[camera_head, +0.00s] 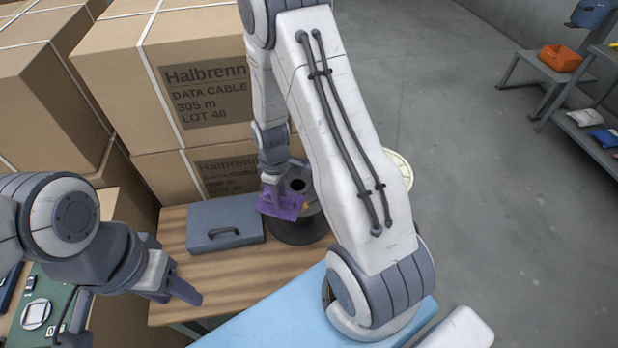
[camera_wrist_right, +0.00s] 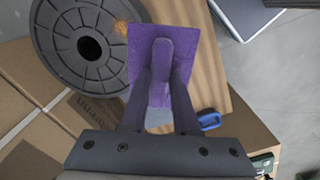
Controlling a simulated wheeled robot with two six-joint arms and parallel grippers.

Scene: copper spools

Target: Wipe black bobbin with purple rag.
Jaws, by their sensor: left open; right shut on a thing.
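The black bobbin (camera_head: 297,231) stands upright on the wooden table, partly hidden by my right arm and the rag. Its round ribbed top with a centre hole fills the upper left of the right wrist view (camera_wrist_right: 62,45). An orange-brown smudge (camera_wrist_right: 122,27) shows near its rim. My right gripper (camera_head: 277,199) is shut on the purple rag (camera_wrist_right: 146,75), which hangs over the bobbin's near left rim (camera_head: 290,208). I cannot tell if the rag touches it. My left gripper (camera_head: 172,292) is open and empty over the table's left front, apart from the bobbin.
A blue-grey case with a handle (camera_head: 208,239) lies on the wooden table (camera_head: 235,272), left of the bobbin. Large cardboard boxes (camera_head: 165,75) stand close behind. A pale round reel (camera_head: 400,168) shows behind my right arm. A light blue surface (camera_head: 285,325) is in front.

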